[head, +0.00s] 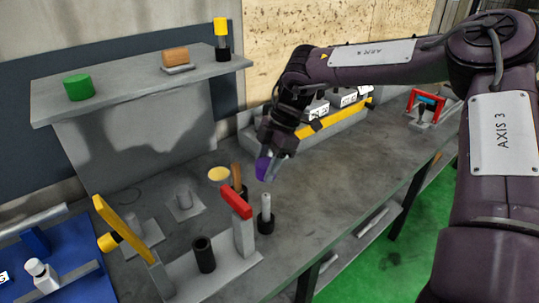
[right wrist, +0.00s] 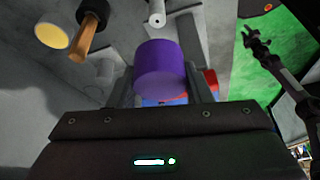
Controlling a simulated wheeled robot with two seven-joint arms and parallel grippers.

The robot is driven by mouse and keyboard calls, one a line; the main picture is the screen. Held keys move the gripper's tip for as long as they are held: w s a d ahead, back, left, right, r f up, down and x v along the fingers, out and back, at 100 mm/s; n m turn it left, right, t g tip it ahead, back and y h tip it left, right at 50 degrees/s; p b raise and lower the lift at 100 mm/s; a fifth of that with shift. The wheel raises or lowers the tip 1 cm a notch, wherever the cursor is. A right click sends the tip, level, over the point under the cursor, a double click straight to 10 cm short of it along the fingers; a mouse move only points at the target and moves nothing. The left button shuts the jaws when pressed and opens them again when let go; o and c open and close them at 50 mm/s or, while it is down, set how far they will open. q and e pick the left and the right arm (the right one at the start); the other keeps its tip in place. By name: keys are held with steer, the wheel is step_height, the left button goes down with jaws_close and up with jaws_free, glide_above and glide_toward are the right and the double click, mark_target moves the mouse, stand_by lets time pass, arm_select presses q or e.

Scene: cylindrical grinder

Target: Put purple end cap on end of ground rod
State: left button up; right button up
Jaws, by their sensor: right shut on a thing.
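My right gripper (head: 268,172) is shut on the purple end cap (head: 262,168), holding it in the air over the bench. The cap fills the space between the fingers in the right wrist view (right wrist: 161,72). A pale upright rod (head: 265,204), which looks like the ground rod, stands in a black holder (head: 265,224) just below the gripper. The cap is apart from it, above and slightly left in the head view. In the right wrist view, a dark claw-like arm end (right wrist: 258,45), probably my left gripper, shows at right; its jaw state is unclear.
A red-topped grey post (head: 244,235) and an empty-looking black cup (head: 203,255) stand left of the rod. A wooden-handled tool (head: 237,178) and yellow disc (head: 219,174) are behind. A yellow bar (head: 123,230) leans farther left. The bench right of the rod is clear.

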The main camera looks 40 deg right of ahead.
mark_target(265, 195)
arm_select(q)
steer(key=shift+s+a, duration=0.15)
steer(key=shift+a, duration=0.25)
arm_select(e)
steer(key=shift+a, duration=0.1)
arm_select(q)
steer(key=shift+f, duration=0.1)
